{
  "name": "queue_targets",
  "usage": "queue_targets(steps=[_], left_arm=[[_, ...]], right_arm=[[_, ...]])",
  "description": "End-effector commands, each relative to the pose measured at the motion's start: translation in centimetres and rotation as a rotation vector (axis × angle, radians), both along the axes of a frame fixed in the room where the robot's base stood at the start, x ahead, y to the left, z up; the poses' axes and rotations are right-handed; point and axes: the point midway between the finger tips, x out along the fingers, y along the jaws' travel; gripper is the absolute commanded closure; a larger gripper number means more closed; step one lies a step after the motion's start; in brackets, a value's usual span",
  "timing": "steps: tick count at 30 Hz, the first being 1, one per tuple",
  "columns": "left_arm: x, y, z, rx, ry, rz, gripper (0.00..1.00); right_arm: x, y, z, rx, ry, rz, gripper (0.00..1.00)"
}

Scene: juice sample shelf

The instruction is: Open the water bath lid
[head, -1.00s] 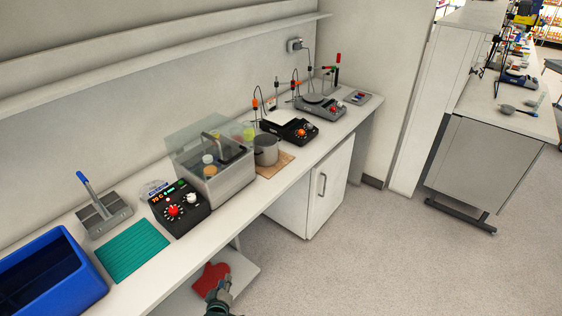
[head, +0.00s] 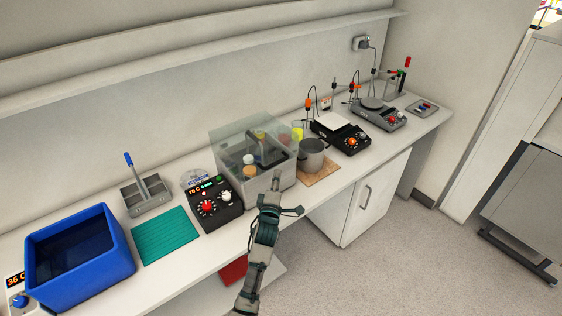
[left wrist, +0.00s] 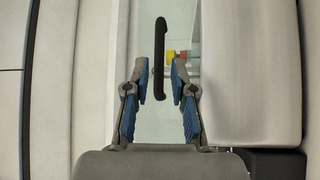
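The water bath (head: 268,184) is a metal tank on the bench with a clear lid (head: 228,137) over it. Coloured items show through the clear panels. A dark bar-shaped handle (left wrist: 160,58) shows in the left wrist view, upright in the picture. My left gripper (head: 277,178) is at the front of the bath in the head view. In the left wrist view my left gripper (left wrist: 158,72) is open, its blue-padded fingers apart. The handle appears between the fingertips; I see no grip on it, and its depth is unclear. My right gripper is out of view.
A black control box (head: 215,205) with red and white knobs stands left of the bath. A metal pot (head: 312,155) on a wooden board (head: 322,174) stands close on its right. A blue tub (head: 118,262) and teal mat (head: 165,236) are further left. A shelf runs above.

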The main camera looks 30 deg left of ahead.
Motion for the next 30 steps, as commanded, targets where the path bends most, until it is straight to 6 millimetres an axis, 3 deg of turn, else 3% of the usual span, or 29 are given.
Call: queue_targets(steps=[3,10,23,26,30], left_arm=[[2.5,1.2,0.6,0.004,-0.001,0.0,0.75],[5.9,2.3,1.0,0.003,-0.001,0.0,0.75],[6.9,2.7,1.0,0.002,0.0,0.0,0.75],[6.9,2.8,1.0,0.002,0.0,0.0,0.98],[7.0,2.8,1.0,0.002,0.001,0.0,1.0]], right_arm=[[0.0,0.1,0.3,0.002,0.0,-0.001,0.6],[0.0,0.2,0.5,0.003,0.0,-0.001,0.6],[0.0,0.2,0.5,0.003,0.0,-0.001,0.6],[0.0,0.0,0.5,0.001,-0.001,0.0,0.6],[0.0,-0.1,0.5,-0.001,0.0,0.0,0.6]])
